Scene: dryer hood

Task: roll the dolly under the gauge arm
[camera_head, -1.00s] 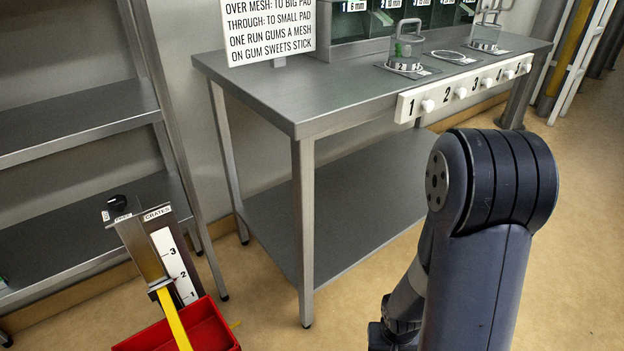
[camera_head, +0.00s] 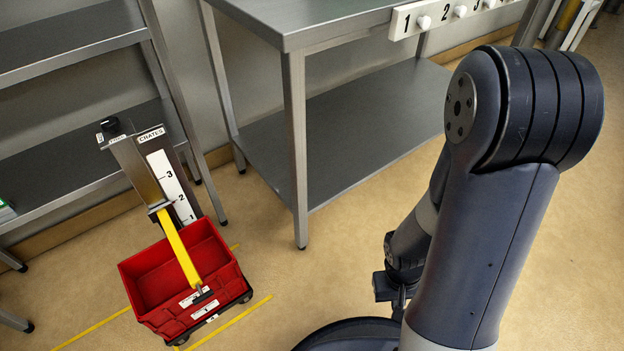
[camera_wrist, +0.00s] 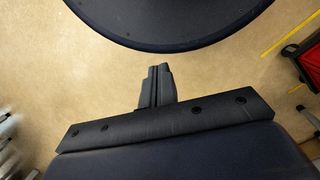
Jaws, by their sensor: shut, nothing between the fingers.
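A red open crate (camera_head: 150,278) sits low on the floor at the left, on a dark wheeled dolly (camera_head: 247,296) that mostly hides beneath it. The gauge is a grey post with a black knob and a white 1-2-3 scale (camera_head: 172,186), labelled CRATES. Its yellow gauge arm (camera_head: 178,245) slants across the crate in the picture, its tip by the near rim; I cannot tell the height gap. My gripper (camera_head: 398,300) is right of the crate, apart from it and partly hidden by my arm. In the wrist view my gripper (camera_wrist: 158,72) is shut and empty, pointing at bare floor.
Yellow floor lines (camera_head: 232,322) run on both sides of the crate. A steel table (camera_head: 299,150) stands behind, its leg between crate and gripper in the picture. A steel shelf rack (camera_head: 75,40) is at the left. The floor right of the crate is open.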

